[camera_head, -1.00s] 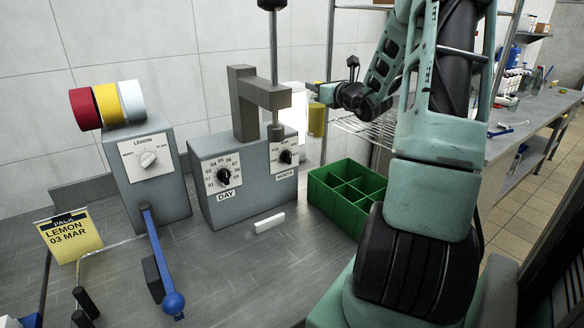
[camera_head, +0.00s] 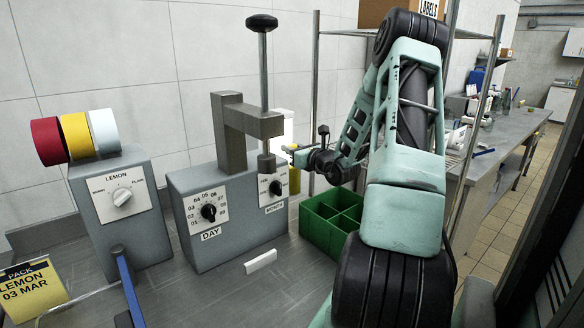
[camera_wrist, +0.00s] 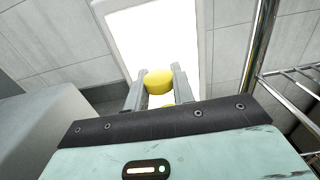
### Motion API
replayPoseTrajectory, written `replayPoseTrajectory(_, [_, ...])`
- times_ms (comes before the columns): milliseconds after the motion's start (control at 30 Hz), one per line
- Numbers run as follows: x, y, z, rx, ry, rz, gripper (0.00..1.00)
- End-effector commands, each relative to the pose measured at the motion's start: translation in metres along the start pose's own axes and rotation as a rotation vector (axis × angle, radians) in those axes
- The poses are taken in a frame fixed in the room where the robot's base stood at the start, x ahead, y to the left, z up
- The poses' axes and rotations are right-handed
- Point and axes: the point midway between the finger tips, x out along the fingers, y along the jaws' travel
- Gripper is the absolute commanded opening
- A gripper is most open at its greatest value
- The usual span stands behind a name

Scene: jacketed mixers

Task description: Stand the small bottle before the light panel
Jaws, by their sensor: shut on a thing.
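The small bottle is yellow, and its rounded top (camera_wrist: 159,81) shows between the fingers of my gripper (camera_wrist: 158,88) in the wrist view. My gripper is shut on it. In the head view the bottle (camera_head: 294,181) hangs below my gripper (camera_head: 290,152), just right of the grey date stamper. The light panel (camera_wrist: 150,35) is a bright white upright rectangle directly behind the bottle in the wrist view. In the head view only a strip of the panel (camera_head: 288,124) shows beside the stamper. The bottle's base is hidden, so I cannot tell whether it touches a surface.
The grey stamper (camera_head: 225,215) with two dials stands close left of the bottle. A green divided crate (camera_head: 318,232) is on the bench to the right. A wire rack (camera_wrist: 290,78) rises at right. A white block (camera_head: 261,262) lies in front of the stamper.

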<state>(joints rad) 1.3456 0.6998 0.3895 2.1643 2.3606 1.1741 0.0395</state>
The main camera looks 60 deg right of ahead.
Motion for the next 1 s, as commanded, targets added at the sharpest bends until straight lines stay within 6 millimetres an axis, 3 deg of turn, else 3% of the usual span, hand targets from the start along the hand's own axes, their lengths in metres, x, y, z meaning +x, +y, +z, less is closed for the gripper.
replayPoseTrajectory(367, [0.001, 0.0, -0.041, -0.001, -0.002, 0.0, 0.0])
replayPoseTrajectory(767, [0.001, 0.0, -0.047, -0.003, -0.003, 0.001, 0.0])
replayPoseTrajectory(800, [0.0, 0.0, -0.048, -0.002, -0.001, 0.0, 0.27])
replayPoseTrajectory(867, [0.0, 0.0, -0.047, -0.002, -0.001, 0.0, 0.44])
replayPoseTrajectory(1000, [0.0, 0.0, -0.047, -0.002, -0.001, 0.0, 0.46])
